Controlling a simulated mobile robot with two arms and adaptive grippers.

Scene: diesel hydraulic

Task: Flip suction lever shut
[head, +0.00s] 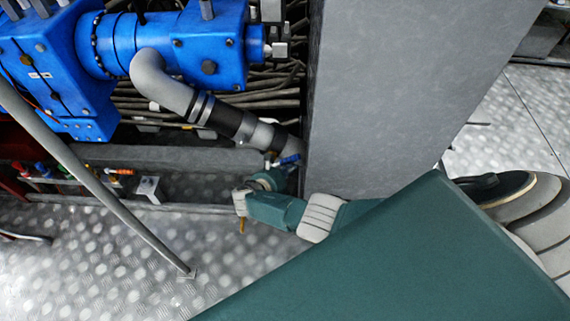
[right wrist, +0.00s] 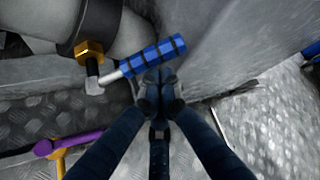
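A lever with a ribbed blue handle (right wrist: 152,56) sits on a pipe fitting with a brass nut (right wrist: 89,50) in the right wrist view. The blue handle points to the right and slightly up there. In the head view the lever (head: 289,159) is small, at the lower end of the grey and black hose, beside the grey column. My right gripper (right wrist: 160,92) has its dark fingertips together just below the handle's right end, with nothing visible between them. Whether they touch the handle I cannot tell. My left gripper is out of view.
A large grey column (head: 390,90) stands close beside my right gripper. A blue pump (head: 170,45) with a hose is at the upper left. A purple-handled lever (right wrist: 76,144) is at the lower left of the wrist view. A slanted grey rod (head: 95,185) crosses the left side.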

